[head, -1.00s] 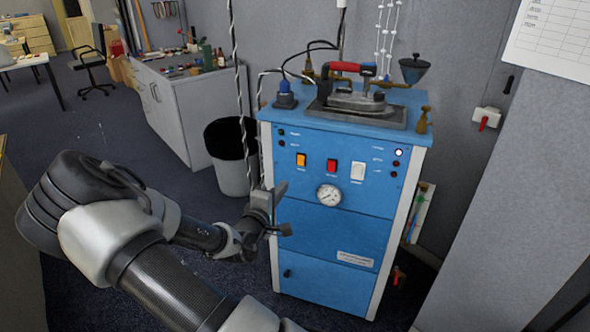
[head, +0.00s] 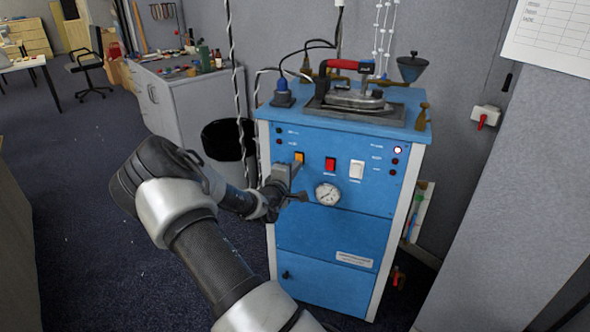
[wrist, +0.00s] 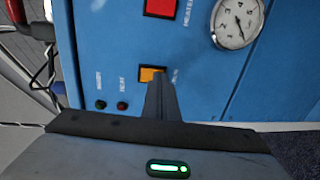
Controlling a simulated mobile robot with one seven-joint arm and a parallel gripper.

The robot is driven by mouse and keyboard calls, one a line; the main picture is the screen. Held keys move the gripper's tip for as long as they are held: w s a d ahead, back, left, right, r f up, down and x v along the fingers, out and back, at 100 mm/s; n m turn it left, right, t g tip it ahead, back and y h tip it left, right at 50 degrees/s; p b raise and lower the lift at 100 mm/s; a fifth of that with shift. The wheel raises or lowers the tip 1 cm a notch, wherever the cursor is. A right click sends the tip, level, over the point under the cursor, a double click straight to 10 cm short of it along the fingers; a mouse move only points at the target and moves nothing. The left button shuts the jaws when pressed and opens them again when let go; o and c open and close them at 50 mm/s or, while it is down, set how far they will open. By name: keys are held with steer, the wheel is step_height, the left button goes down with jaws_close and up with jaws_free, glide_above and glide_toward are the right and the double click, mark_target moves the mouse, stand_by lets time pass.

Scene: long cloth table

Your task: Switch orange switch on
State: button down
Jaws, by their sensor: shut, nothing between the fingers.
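The orange switch (head: 299,156) is on the front panel of the blue machine (head: 335,230), left of the red switch (head: 330,164). My gripper (head: 297,166) is shut and empty, with its fingertips right at the orange switch. In the wrist view, the orange switch (wrist: 149,73) shows just beyond the tip of the shut fingers (wrist: 158,85), which cover its lower part. I cannot tell whether the fingertips touch it. The red switch also shows in the wrist view (wrist: 160,7).
A white switch (head: 356,169) and a round gauge (head: 328,194) sit to the right on the same panel. An iron (head: 354,98) rests on top of the machine. A black bin (head: 222,139) and a grey cabinet (head: 200,105) stand behind on the left.

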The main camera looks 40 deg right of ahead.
stand_by(0.3)
steer(key=b, duration=0.2)
steer(key=shift+w+d+h+b, duration=0.15)
steer(key=shift+d+h+b, duration=0.15)
steer(key=shift+h, duration=0.1)
